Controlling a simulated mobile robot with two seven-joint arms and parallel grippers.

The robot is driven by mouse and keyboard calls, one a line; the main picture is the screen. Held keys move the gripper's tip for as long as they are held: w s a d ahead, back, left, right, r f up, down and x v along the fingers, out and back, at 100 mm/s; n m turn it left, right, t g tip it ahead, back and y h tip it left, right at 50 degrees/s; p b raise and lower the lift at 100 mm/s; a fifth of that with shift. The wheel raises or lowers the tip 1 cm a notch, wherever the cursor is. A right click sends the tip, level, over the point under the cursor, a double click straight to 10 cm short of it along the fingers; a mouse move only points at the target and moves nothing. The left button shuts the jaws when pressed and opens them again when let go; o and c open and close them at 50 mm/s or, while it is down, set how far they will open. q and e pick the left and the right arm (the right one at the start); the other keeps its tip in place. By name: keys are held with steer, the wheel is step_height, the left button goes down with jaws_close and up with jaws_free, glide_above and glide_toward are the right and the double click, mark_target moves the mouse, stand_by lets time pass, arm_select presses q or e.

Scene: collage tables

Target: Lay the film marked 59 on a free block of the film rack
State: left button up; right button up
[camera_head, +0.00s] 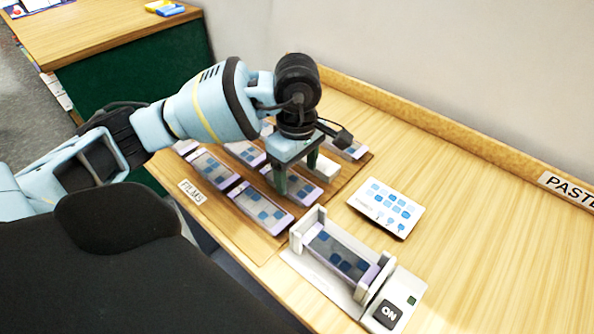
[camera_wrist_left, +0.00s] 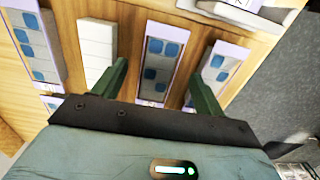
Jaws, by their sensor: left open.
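The film rack (camera_head: 235,213) is a brown board with several films in lilac frames, dark with blue squares. One film (camera_wrist_left: 160,62) lies between my left gripper's fingers in the wrist view; I cannot tell that they touch it. My left gripper (camera_head: 297,180) is open and points down over the rack; it also shows in the wrist view (camera_wrist_left: 160,72). A bare white block (camera_wrist_left: 97,45) stands beside that film; it appears right of the gripper in the head view (camera_head: 324,167). No number is legible, so I cannot tell which film is marked 59. My right gripper is not in view.
A white device (camera_head: 403,288) with an ON button has a film (camera_head: 340,252) in its cradle, right of the rack. A card with blue squares (camera_head: 387,205) lies behind it. The wooden table (camera_head: 475,225) is clear to the right. A wall bounds the back.

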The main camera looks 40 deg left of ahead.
arm_select(q)
step_height(320, 180, up, 5)
steer(key=shift+r, duration=0.65)
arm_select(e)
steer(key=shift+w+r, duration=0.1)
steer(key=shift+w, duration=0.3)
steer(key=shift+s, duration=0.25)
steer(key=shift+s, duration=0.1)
